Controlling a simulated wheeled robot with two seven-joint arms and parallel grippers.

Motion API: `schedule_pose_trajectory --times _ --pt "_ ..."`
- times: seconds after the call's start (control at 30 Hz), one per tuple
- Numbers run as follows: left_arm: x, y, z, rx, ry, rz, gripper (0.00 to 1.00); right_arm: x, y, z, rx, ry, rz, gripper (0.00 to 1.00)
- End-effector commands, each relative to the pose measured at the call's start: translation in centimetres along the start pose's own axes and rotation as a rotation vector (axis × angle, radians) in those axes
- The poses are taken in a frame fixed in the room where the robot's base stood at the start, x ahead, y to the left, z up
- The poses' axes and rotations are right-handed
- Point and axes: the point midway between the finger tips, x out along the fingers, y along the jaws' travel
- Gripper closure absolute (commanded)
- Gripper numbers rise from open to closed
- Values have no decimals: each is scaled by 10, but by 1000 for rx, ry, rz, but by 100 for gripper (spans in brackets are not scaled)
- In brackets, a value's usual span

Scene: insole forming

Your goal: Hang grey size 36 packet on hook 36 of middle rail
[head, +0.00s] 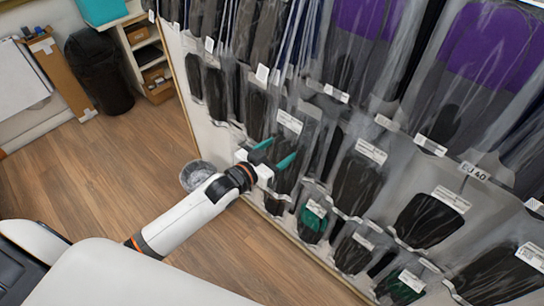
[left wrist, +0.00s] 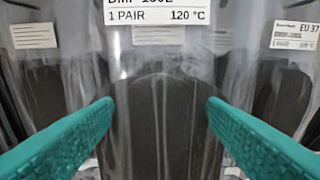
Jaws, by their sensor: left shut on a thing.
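My left gripper (head: 274,152) reaches the rack from the left, its two teal fingers on either side of a clear packet (head: 289,124) with a dark grey insole and a white label. In the left wrist view the same packet (left wrist: 160,110) fills the middle between the fingers, upright, its label reading "1 PAIR 120 °C"; its size is out of the picture. The gripper is shut on this packet. Its top edge and any hook behind it are hidden, so I cannot tell whether it hangs on a hook. My right gripper is not in view.
A packet marked EU 37 (left wrist: 290,80) hangs to the right in the left wrist view. Rows of packets crowd the rack, with purple-topped ones (head: 490,45) above and green ones (head: 312,222) below.

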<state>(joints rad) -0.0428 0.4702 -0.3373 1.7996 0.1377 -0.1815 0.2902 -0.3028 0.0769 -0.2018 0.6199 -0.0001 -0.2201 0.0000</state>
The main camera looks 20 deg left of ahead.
Motion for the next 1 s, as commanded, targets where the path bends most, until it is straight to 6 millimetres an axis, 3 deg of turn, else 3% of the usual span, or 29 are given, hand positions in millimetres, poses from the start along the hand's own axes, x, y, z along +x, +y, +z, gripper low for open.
schedule_pose_trajectory --times 1.0 --pt "59 0 0 0 -1 0 71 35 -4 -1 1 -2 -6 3"
